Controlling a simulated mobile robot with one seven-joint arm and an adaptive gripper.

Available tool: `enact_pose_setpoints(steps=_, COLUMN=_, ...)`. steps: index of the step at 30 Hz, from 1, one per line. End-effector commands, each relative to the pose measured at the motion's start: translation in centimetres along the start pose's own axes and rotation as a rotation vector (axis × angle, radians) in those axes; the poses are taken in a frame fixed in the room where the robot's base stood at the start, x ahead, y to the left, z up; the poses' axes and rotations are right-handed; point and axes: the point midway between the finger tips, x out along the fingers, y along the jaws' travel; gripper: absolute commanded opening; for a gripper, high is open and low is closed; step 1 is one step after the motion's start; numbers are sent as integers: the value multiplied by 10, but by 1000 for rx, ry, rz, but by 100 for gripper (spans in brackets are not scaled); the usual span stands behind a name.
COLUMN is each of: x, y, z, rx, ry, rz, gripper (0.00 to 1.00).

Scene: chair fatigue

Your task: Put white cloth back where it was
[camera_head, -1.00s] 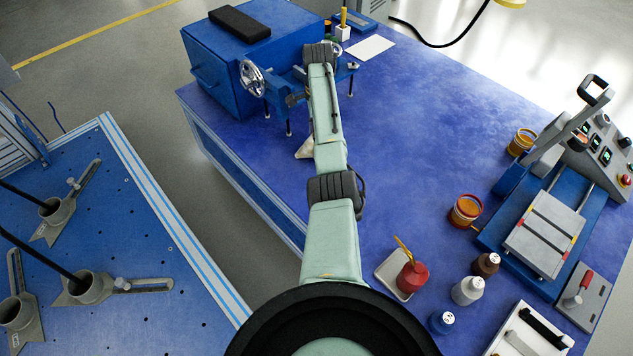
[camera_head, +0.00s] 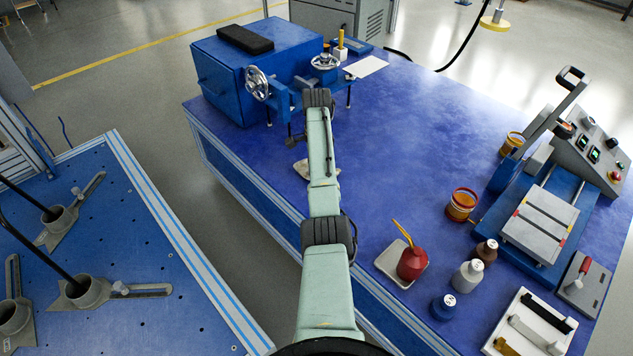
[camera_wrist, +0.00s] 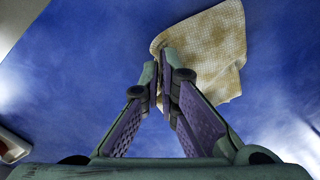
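The white cloth (camera_wrist: 212,48), cream-coloured and finely checked, is at the fingertips of my gripper (camera_wrist: 164,68) in the wrist view. The two fingers come together at the cloth's left part, and the rest spreads out beyond them to the right with a curved, folded edge. In the head view, a small part of the cloth (camera_head: 301,168) shows left of my arm, low over the blue table (camera_head: 420,130). My arm hides the rest of it and the fingertips. I cannot tell how much of the cloth touches the table.
A blue box (camera_head: 222,75) and a vise-like device with handwheels (camera_head: 257,83) stand beyond the arm. The table's middle is clear.

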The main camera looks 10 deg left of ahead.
Motion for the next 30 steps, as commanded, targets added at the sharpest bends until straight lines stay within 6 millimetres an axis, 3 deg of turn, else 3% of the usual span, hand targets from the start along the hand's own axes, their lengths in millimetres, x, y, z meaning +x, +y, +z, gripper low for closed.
enact_pose_setpoints(steps=16, x=9, y=0, z=0, rx=0, ry=0, rz=0, gripper=0)
enact_pose_setpoints(steps=30, x=9, y=0, z=0, rx=0, ry=0, rz=0, gripper=34)
